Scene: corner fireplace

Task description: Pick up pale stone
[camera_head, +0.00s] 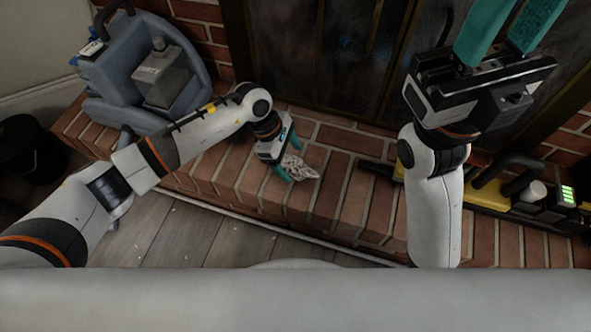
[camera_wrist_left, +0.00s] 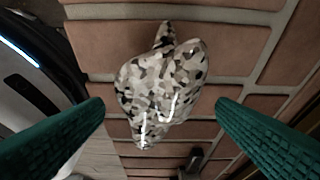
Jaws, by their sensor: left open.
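The pale stone (camera_head: 302,168) looks like a lumpy white, grey and black speckled piece with a pointed tip. It lies on the brick hearth in the head view, at the end of my left arm. In the left wrist view the pale stone (camera_wrist_left: 160,85) fills the middle, between two green fingers standing apart on either side, with a visible gap to each. My left gripper (camera_head: 288,158) is open and over the stone. My right gripper (camera_head: 512,28) is at the upper right, its teal fingers apart and empty, tips cut off by the frame edge.
A blue-grey machine with a clear tank (camera_head: 165,78) stands on the hearth at the left. A yellow and black tool (camera_head: 490,187) lies at the right. A black bin (camera_head: 30,150) stands at the far left. Dark fireplace doors (camera_head: 330,50) rise behind the hearth.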

